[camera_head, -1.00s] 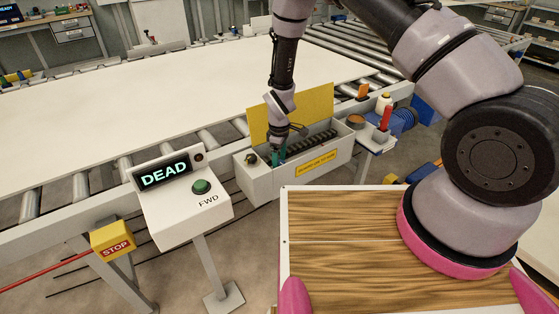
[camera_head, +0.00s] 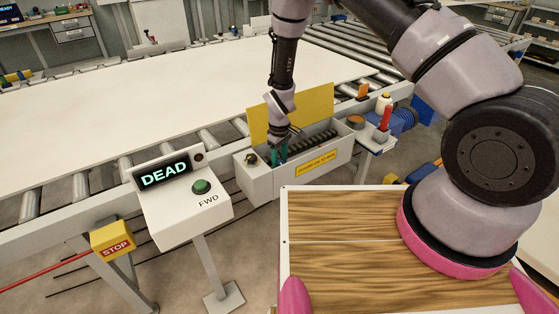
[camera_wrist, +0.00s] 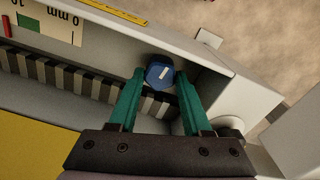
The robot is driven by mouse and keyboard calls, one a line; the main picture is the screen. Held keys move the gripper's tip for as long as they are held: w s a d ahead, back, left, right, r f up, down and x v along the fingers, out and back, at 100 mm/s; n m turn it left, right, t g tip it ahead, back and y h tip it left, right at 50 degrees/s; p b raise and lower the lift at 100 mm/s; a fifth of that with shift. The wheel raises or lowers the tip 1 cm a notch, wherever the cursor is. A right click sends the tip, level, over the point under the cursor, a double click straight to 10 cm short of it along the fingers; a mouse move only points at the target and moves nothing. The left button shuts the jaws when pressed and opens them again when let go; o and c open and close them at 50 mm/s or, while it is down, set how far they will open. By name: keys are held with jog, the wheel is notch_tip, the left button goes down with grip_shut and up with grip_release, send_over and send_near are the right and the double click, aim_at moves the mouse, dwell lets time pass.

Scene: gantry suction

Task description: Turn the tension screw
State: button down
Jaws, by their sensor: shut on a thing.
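The tension screw (camera_wrist: 160,73) is a blue head with a white line on its top, tilted a little from upright in the wrist view. It sits inside a pale open box (camera_head: 262,184) beside the conveyor. My gripper (camera_wrist: 161,79) has its teal fingers on either side of the screw head and is shut on it. In the head view my gripper (camera_head: 280,156) points down into the box, and the screw is hidden there. A scale plate (camera_wrist: 50,20) marked in mm, with a red pointer (camera_wrist: 7,25), shows at the wrist view's upper left.
The box's yellow lid (camera_head: 312,106) stands open behind my gripper. A dark ribbed strip (camera_wrist: 70,77) runs along inside the box. A console (camera_head: 185,205) reading DEAD with a green button stands to the left, near a yellow STOP box (camera_head: 112,240).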

jog(key=m, duration=0.4)
jog(key=shift+m, duration=0.4)
jog(key=m, duration=0.3)
jog(key=shift+w+d+m, duration=0.1)
jog(key=shift+m, duration=0.2)
jog(key=m, duration=0.4)
jog(key=shift+m, duration=2)
jog(key=shift+c, duration=2)
grip_release()
jog(key=shift+o, duration=0.3)
jog(key=shift+d, duration=0.1)
